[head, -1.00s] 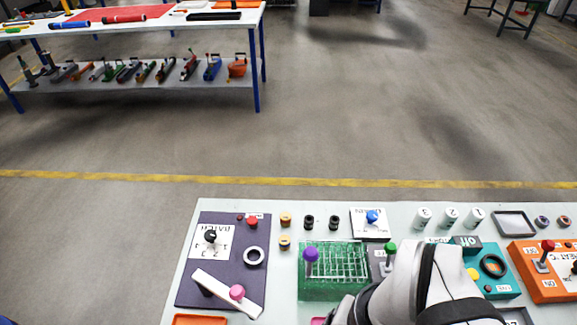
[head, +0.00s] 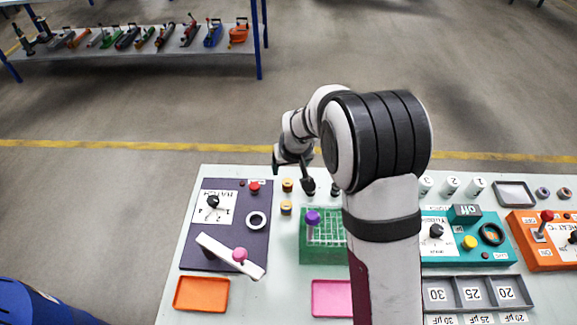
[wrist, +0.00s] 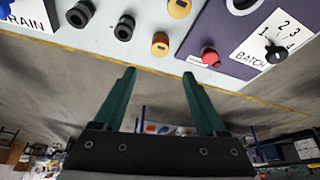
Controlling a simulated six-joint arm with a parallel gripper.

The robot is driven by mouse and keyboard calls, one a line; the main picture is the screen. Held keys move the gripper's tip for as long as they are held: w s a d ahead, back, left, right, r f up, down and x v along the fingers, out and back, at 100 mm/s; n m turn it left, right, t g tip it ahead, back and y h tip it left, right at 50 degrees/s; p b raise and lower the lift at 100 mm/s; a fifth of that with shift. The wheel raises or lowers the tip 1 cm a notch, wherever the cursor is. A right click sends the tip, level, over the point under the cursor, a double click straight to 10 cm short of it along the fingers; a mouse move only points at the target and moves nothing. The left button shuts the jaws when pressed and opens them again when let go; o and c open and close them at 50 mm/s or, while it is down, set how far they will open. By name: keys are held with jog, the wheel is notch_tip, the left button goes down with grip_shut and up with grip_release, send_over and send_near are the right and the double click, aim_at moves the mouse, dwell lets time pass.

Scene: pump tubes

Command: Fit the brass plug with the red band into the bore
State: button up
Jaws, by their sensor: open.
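Two small brass plugs stand on the bench right of the purple panel, a far one (head: 287,185) and a near one (head: 286,208). The wrist view shows the far plug (wrist: 160,44) and the near plug (wrist: 179,8). Their bands are too small to tell which is red. My gripper (wrist: 159,74) is open and empty, its dark green fingers apart, in the air near the far plug. The bore cannot be identified for sure; a white ring (head: 256,220) lies on the purple panel and a black ring (head: 491,233) on the teal panel.
Two black plugs (wrist: 123,27) stand beside the brass ones. The purple panel (head: 225,250) has a red button (wrist: 210,56), a dial and a pink-knobbed lever. A green grid block with a purple knob (head: 312,217) stands nearby. Orange (head: 201,307) and pink trays lie in front.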

aim_at(287, 181)
jog(key=x, duration=0.8)
jog(key=shift+s+d+f, duration=0.15)
jog(key=shift+s+f, duration=0.1)
jog(key=shift+f, duration=0.3)
grip_shut()
